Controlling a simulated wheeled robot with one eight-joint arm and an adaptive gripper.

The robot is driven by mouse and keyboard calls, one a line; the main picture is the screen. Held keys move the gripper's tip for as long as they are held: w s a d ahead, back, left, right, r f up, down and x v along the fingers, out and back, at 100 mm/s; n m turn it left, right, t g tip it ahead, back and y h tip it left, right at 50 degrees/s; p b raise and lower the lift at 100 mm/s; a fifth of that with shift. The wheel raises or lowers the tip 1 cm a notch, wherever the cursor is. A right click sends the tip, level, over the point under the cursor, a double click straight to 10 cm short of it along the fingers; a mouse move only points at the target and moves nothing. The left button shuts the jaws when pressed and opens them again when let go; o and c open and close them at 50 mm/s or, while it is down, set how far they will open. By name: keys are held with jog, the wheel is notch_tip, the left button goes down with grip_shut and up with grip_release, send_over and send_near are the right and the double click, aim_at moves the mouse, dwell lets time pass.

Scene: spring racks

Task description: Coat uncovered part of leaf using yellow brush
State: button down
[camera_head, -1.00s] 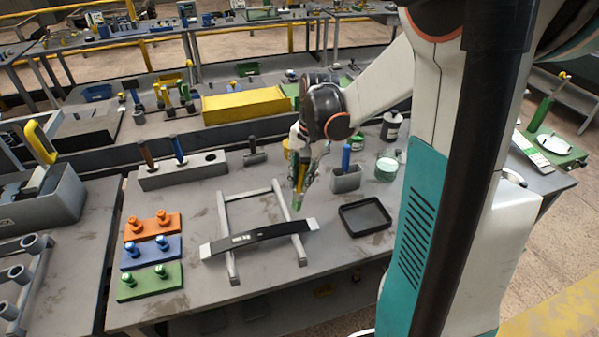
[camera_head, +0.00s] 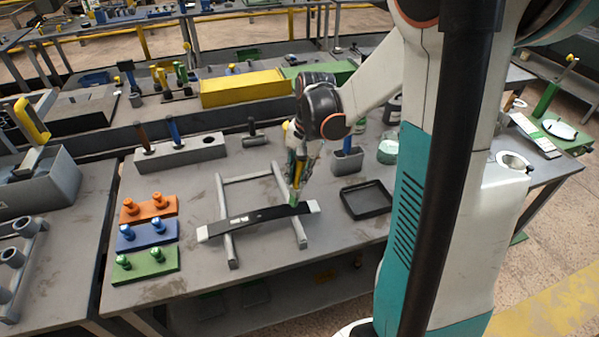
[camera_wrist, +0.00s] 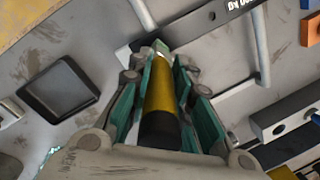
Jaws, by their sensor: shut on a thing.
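The leaf (camera_head: 262,215) is a long dark curved strip with light ends, lying across a grey frame (camera_head: 231,262) on the table. Part of it also shows at the top of the wrist view (camera_wrist: 195,23). My gripper (camera_head: 296,190) is shut on the yellow brush (camera_wrist: 170,97), which has a yellow handle with a black end. The brush points down, its green tip (camera_head: 295,202) at the right part of the leaf. I cannot tell whether the tip touches the leaf. The gripper hides part of the brush.
A black tray (camera_head: 366,200) lies right of the frame. A grey holder (camera_head: 347,161) with a blue handle and a glass jar (camera_head: 388,149) stand behind it. Orange (camera_head: 148,208), blue and green blocks with pegs sit at left. A grey block with upright tools (camera_head: 181,157) stands behind the leaf.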

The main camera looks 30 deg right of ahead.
jog(key=shift+a+f+b, duration=0.15)
jog(key=shift+f+b, duration=0.6)
jog(key=shift+f, duration=0.2)
dwell(0.6)
